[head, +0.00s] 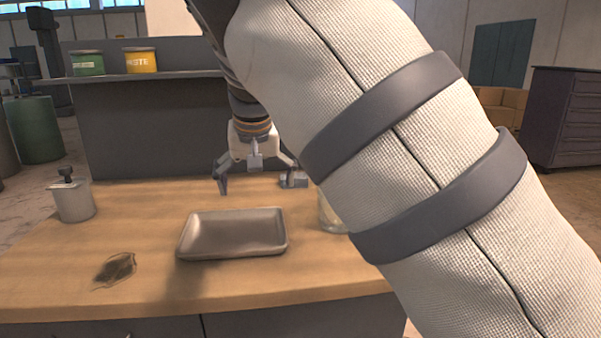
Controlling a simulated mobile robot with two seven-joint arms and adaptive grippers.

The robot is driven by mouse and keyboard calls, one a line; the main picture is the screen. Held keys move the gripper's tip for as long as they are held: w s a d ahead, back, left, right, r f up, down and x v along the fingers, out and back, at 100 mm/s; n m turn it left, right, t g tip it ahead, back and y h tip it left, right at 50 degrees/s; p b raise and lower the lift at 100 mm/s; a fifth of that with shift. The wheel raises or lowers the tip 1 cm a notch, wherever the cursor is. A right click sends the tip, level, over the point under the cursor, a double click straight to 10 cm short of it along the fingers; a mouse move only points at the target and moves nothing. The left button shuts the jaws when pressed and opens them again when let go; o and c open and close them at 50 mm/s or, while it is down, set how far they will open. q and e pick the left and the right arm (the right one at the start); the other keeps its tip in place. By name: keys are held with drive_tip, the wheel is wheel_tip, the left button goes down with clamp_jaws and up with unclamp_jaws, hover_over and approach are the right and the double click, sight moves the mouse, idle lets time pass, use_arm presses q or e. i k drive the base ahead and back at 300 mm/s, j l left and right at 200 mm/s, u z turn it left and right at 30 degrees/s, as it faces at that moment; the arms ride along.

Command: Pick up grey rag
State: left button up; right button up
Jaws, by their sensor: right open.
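I cannot make out a grey rag for certain. My right gripper (258,184) is open and points down over the back of the wooden worktop (150,205), behind the metal tray. Nothing shows between its fingers. A small grey object (293,180) is by its right finger; I cannot tell what it is. A dark, uneven patch (115,269) lies on the worktop at the front left; it looks like a stain. My right arm covers the right part of the worktop. My left gripper is not in view.
An empty shallow metal tray (235,234) is mid-worktop. A grey pump dispenser (74,198) stands at the left. A clear jar (330,214) is partly hidden by my arm. A green tin (88,63) and a yellow tin (140,61) stand on the back shelf (190,75).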

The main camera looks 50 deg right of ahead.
sight(300, 179)
drive_tip(key=i+l, duration=0.15)
drive_tip(key=l, duration=0.25)
drive_tip(key=i+l, duration=0.15)
drive_tip(key=l, duration=0.25)
drive_tip(key=i+l, duration=0.1)
drive_tip(key=l, duration=0.35)
